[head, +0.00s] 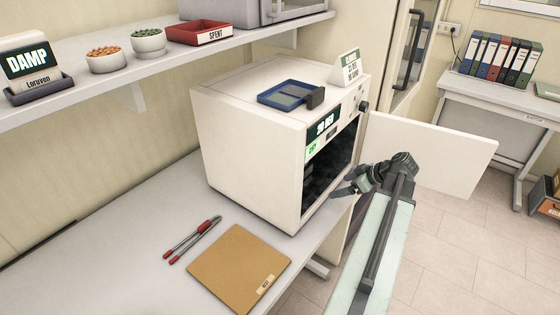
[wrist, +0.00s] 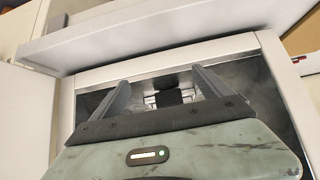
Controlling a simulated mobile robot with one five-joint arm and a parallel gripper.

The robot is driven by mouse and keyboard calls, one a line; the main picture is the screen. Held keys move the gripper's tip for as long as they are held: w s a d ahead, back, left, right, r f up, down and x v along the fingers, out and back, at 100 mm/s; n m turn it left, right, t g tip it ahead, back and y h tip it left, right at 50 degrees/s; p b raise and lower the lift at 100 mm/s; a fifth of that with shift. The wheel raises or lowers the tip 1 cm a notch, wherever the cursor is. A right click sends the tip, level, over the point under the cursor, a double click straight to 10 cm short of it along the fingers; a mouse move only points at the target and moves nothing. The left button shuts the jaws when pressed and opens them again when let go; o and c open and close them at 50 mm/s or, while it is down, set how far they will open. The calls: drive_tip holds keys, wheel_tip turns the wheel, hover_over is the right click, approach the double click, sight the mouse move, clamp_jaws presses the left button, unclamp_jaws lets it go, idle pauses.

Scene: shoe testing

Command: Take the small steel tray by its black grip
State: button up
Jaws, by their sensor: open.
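The small steel tray (wrist: 150,100) shows in the wrist view inside the chamber, partly hidden by my gripper's body. Its black grip (wrist: 174,96) faces me and lies between my fingers, nearer the right one. My gripper (wrist: 161,76) is open, with both fingers reaching into the chamber's mouth; I cannot tell whether either touches the grip. In the head view my gripper (head: 345,189) is at the front opening of the white oven (head: 247,150). The steel tray cannot be made out there in the dark interior.
The oven door (head: 430,152) stands open to the right of my arm. A blue tray with a black grip (head: 283,95) and a white sign (head: 345,69) sit on the oven. Red-handled tongs (head: 193,240) and a brown board (head: 237,268) lie on the bench.

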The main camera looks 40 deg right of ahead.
sight(308, 170)
drive_tip(key=w, duration=0.2)
drive_tip(key=w+a, duration=0.1)
drive_tip(key=w, duration=0.2)
drive_tip(key=w+a, duration=0.1)
drive_tip(key=w, duration=0.2)
drive_tip(key=shift+w, duration=0.25)
drive_tip(key=w, duration=0.3)
drive_tip(key=w+a+f+b, duration=0.1)
drive_tip(key=w, duration=0.1)
drive_tip(key=shift+a, duration=0.1)
drive_tip(key=shift+r, duration=0.1)
drive_tip(key=shift+c, duration=0.6)
drive_tip(key=c, duration=1.7)
drive_tip(key=shift+r+p, duration=0.5)
drive_tip(key=shift+p, duration=0.1)
wheel_tip(308, 170, up, 3)
drive_tip(key=p, duration=0.3)
drive_tip(key=shift+r, duration=0.15)
drive_tip(key=s+d, duration=0.3)
drive_tip(key=d, duration=0.1)
drive_tip(key=s+d, duration=0.4)
drive_tip(key=s+d+p, duration=0.1)
drive_tip(key=s+d, duration=0.2)
drive_tip(key=s, duration=0.1)
drive_tip(key=shift+d+r, duration=0.35)
drive_tip(key=shift+d, duration=0.05)
